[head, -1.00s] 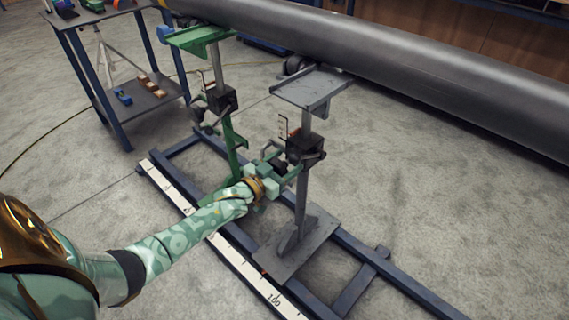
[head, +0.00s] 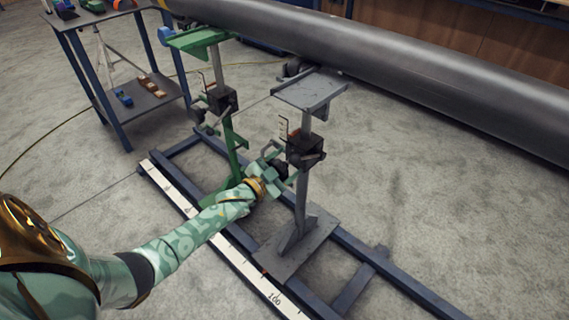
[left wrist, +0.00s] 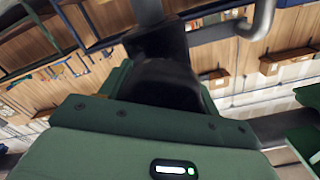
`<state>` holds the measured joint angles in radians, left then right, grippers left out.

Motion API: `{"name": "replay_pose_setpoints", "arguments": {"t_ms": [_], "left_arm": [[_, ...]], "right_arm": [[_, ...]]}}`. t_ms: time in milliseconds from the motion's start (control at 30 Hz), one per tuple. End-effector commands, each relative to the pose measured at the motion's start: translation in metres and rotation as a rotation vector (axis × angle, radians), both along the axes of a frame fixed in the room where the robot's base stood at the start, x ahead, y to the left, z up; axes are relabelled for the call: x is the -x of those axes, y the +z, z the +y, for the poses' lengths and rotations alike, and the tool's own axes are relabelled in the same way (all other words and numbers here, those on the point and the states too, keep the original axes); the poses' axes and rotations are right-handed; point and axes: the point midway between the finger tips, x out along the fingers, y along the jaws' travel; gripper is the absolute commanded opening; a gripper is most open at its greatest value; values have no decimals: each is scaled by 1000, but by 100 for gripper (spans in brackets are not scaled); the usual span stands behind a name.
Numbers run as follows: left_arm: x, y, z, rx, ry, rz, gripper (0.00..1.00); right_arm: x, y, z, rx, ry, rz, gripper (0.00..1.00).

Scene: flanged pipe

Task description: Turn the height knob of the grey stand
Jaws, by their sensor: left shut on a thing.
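The grey stand (head: 302,200) stands upright on the rail frame, with a flat grey top plate (head: 311,90) and a dark clamp block (head: 303,148) on its post. My left gripper (head: 280,170) is at the left side of this block, shut on the dark height knob (left wrist: 165,85). In the left wrist view the knob sits at the green gripper body, dark and partly hidden. In the head view the fingers cover most of it. My right gripper is in neither view.
A green stand (head: 228,135) stands close behind my left gripper. A large grey pipe (head: 400,70) runs across the back. The blue rail frame (head: 345,250) with a white scale (head: 235,262) lies on the floor. A blue shelf table (head: 110,80) is at upper left.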

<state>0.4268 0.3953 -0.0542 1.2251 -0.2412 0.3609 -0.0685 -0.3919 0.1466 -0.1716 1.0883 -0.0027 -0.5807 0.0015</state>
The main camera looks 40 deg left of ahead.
Motion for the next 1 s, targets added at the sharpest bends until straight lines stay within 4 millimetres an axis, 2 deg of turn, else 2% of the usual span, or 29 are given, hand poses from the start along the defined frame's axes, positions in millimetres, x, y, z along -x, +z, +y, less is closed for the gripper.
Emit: {"name": "replay_pose_setpoints", "arguments": {"t_ms": [300,500,1000], "left_arm": [[1,-2,-1,-214,0,-13,39],[1,-3,-1,-290,-1,-19,39],[1,-3,-2,-326,-1,-21,39]], "right_arm": [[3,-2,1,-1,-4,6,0],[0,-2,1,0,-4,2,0],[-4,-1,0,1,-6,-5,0]]}}
